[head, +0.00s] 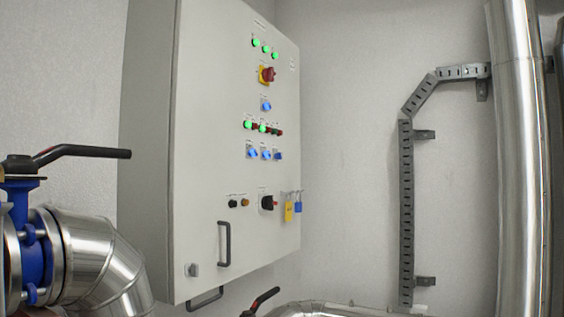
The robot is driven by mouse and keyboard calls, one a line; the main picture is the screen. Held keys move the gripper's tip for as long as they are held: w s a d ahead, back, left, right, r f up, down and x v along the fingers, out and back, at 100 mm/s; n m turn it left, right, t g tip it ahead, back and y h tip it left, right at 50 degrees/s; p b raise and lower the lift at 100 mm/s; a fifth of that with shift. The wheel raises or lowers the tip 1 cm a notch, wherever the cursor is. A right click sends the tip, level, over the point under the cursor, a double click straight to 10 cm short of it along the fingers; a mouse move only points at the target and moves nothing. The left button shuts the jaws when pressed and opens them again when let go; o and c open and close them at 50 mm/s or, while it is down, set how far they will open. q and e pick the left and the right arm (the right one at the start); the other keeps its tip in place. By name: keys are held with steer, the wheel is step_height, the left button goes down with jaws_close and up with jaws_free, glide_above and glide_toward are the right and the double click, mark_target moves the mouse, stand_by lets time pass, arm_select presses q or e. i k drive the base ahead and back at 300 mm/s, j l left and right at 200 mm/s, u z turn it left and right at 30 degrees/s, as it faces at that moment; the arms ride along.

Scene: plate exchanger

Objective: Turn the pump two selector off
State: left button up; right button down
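A grey control cabinet (205,110) hangs on the wall at the centre left, its front turned to the right. A row of blue selectors sits on its front: a left one (252,152), a middle one (266,154) and a right one (278,155). Their labels are too small to read, so I cannot tell which is pump two. A single blue selector (266,105) sits above. Green lamps (262,128) are lit over the row, with darker red buttons or lamps beside them. Neither of my grippers is in view.
A red and yellow main switch (267,75) is near the cabinet top. Lower are a black switch (267,202), padlocks (289,211) and a protruding door handle (224,244). A blue valve (32,245) with a black lever (85,152) and insulated pipe (105,260) stands front left.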

mark_target(266, 154)
steer(key=i+l+z, duration=0.2)
steer(key=i, duration=0.5)
steer(key=i+l+z, duration=0.2)
steer(key=i, duration=0.5)
steer(key=i+l, duration=0.15)
steer(key=i, duration=0.3)
steer(key=u, duration=0.05)
